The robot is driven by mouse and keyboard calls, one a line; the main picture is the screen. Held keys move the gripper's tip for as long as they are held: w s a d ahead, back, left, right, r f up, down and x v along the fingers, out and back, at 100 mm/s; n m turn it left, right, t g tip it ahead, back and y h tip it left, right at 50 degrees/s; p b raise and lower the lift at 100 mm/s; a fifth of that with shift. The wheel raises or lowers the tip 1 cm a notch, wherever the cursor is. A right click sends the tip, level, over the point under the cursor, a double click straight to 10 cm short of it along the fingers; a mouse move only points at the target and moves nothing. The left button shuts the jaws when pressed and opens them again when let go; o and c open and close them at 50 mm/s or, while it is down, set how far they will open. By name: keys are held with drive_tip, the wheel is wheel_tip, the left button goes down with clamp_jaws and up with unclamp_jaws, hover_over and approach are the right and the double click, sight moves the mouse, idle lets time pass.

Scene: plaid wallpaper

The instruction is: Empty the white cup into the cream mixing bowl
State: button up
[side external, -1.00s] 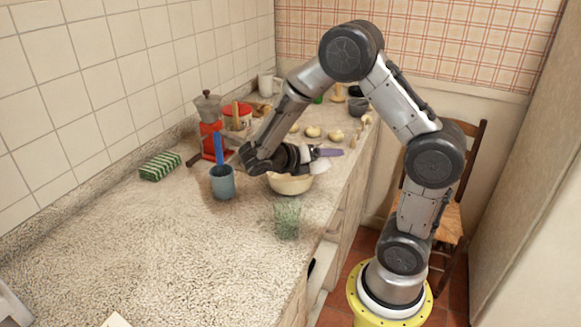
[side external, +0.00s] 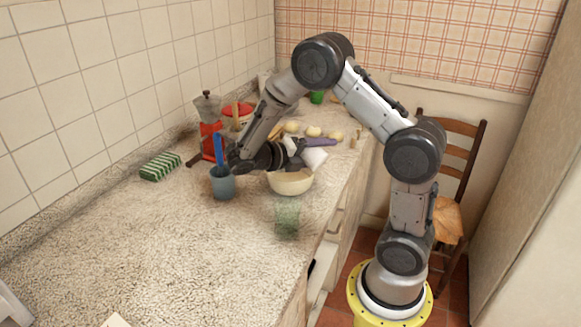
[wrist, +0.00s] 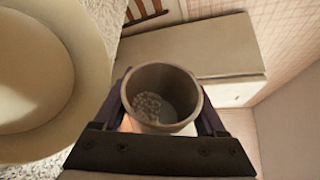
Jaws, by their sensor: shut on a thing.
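The white cup (side external: 315,158) is in my gripper (side external: 312,147), which is shut on it just above the cream mixing bowl (side external: 290,184). The cup looks tilted in the side view. In the wrist view I look into the cup (wrist: 167,76), which sits between the dark fingers. A patch of grainy, bead-like contents lies at the lower left inside it. The bowl's thick rim (wrist: 97,70) fills the left of the wrist view, to the left of the cup. The part of the bowl's inside that shows looks plain; the side view hides the rest.
A blue-grey cup (side external: 222,185) with a blue utensil stands left of the bowl. A greenish clear glass (side external: 287,218) stands in front of the bowl.

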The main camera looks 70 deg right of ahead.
drive_tip(key=shift+w+r+n, duration=0.1)
drive_tip(key=shift+r+n, duration=0.15)
drive_tip(key=shift+n, duration=0.35)
drive_tip(key=shift+w+d+f+n+g, duration=0.15)
drive_tip(key=shift+w+f+n+g, duration=0.15)
drive_tip(key=shift+w, duration=0.1)
drive_tip(key=shift+w+d+f+n+g, duration=0.1)
drive_tip(key=shift+w+f+n+g, duration=0.05)
drive_tip(key=shift+w+n+g, duration=0.2)
drive_tip(key=shift+w+d+r+n+g+h, duration=0.1)
drive_tip(key=shift+w+r+n+g+h, duration=0.2)
drive_tip(key=shift+n, duration=0.4)
drive_tip(key=shift+w+r+n+g+h, duration=0.2)
drive_tip(key=shift+n+h, duration=0.1)
drive_tip(key=shift+n, duration=0.35)
drive_tip(key=shift+w+d+r+n+g+h, duration=0.1)
drive_tip(key=shift+w+r+n+g+h, duration=0.15)
drive_tip(key=shift+n, duration=0.5)
drive_tip(key=shift+w+d+r+n+g+h, duration=0.15)
drive_tip(key=shift+r+n+h, duration=0.1)
drive_tip(key=shift+n, duration=0.5)
drive_tip(key=shift+a, duration=0.1)
drive_tip(key=shift+w+r+n+h, duration=0.2)
drive_tip(key=shift+r+n+h, duration=0.15)
drive_tip(key=shift+n, duration=0.25)
